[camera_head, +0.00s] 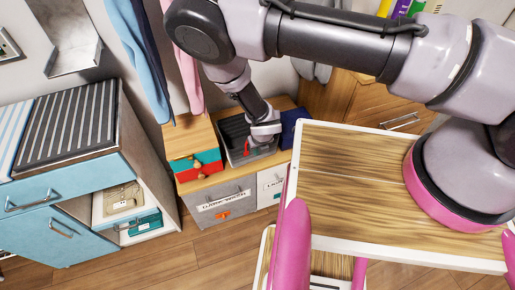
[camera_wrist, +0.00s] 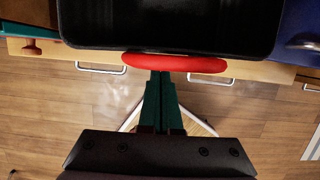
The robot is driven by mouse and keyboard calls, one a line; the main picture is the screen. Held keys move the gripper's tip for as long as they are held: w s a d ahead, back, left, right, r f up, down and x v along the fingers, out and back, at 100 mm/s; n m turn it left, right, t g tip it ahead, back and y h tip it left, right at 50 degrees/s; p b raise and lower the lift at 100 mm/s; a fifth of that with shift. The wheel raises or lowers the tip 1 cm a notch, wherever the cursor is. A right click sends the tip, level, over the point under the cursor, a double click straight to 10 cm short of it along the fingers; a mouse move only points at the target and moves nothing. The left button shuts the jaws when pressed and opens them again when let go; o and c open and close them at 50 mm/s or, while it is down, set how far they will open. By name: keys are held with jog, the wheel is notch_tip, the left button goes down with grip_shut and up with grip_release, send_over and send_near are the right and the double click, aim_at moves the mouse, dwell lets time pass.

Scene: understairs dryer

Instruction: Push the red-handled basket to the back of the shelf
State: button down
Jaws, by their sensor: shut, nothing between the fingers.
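The dark basket (camera_head: 236,132) sits on the low wooden shelf unit, with its red handle (camera_head: 247,147) at the front. In the wrist view the dark basket (camera_wrist: 170,25) fills the top, and its red handle (camera_wrist: 175,63) runs across its near edge. My gripper (camera_wrist: 161,74) has its green fingers shut and empty, pointing at the handle's middle. The tips meet the handle's lower edge in the picture; I cannot tell whether they touch. In the head view my gripper (camera_head: 252,140) is at the basket's front and partly hides it.
A teal and red box (camera_head: 196,165) stands left of the basket, and a dark blue box (camera_head: 291,127) stands close on its right. Drawers with handles (camera_head: 222,203) lie below. Pink and blue cloths (camera_head: 184,60) hang behind to the left.

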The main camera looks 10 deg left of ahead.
jog(key=x, duration=0.7)
